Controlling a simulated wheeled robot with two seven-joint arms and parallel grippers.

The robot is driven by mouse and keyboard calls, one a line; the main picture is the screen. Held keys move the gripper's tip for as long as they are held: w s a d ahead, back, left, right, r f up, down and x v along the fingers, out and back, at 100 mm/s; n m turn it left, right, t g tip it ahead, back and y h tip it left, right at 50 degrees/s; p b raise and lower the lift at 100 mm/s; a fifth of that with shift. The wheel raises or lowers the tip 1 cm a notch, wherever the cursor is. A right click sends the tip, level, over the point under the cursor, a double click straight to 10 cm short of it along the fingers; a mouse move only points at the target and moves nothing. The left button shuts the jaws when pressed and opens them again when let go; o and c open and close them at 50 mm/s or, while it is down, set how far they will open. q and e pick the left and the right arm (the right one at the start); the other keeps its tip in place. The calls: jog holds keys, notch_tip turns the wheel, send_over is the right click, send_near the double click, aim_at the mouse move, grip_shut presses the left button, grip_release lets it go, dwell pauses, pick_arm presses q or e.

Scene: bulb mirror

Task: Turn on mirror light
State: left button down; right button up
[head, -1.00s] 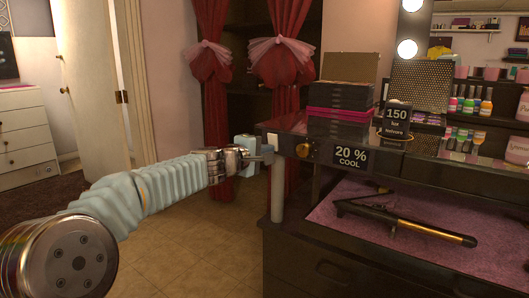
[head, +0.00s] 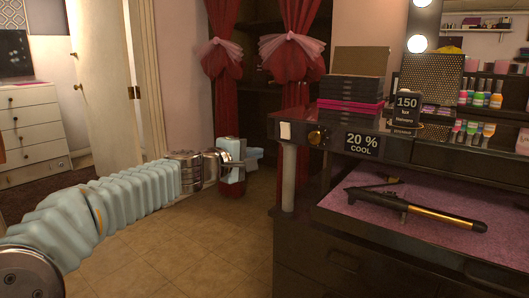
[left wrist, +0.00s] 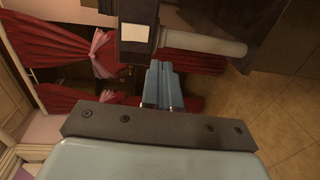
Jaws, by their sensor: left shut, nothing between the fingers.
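The vanity mirror's bulbs (head: 417,43) at the top right glow white. On the vanity's left front corner are a pale square switch (head: 285,131) and a brass knob (head: 318,137). A display beside the knob (head: 362,144) reads "20 % COOL". My left gripper (head: 256,154) is shut and empty, left of the switch and apart from it. In the left wrist view its light blue fingers (left wrist: 163,86) are together, below the pale switch (left wrist: 134,32) in the picture. My right gripper is not in view.
A sign reading "150 lux" (head: 406,107) and stacked dark palettes (head: 356,88) stand on the vanity. A curling iron (head: 420,208) lies on the pink mat below (head: 480,240). Red curtains (head: 298,60) hang behind. The tiled floor (head: 190,250) left of the vanity is clear.

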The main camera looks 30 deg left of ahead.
pick_arm(q)
jog(key=shift+s+a+f, duration=0.1)
jog(key=shift+s, duration=0.65)
jog(key=shift+s+a+f, duration=0.1)
jog(key=shift+s, duration=0.65)
jog(key=w+d+f+m+g, duration=0.1)
jog(key=w+d+f+g, duration=0.2)
jog(key=f, duration=0.8)
jog(key=w+d+f+m+g, duration=0.2)
jog(key=d+f+g, duration=0.1)
jog(key=f, duration=0.8)
jog(key=s+d+f+m+g+p, duration=0.15)
jog(key=d+f, duration=0.25)
jog(key=f, duration=0.6)
jog(key=s+d+f+m+g, duration=0.3)
jog(key=f, duration=0.7)
jog(key=s+d+f+m+g+h+p, duration=0.1)
jog(key=s+d+f+m+g, duration=0.1)
jog(key=s+d+f+m, duration=0.2)
jog(key=s+d+f+m+g+h, duration=0.1)
jog(key=s+d+f+m+g, duration=0.2)
jog(key=s+d+f, duration=0.7)
jog(key=s+f, duration=0.3)
jog(key=s, duration=0.3)
jog(key=shift+s+d+f+m+h+p, duration=0.2)
jog(key=shift+s+d+m+h+p, duration=0.15)
jog(key=shift+s+h, duration=0.05)
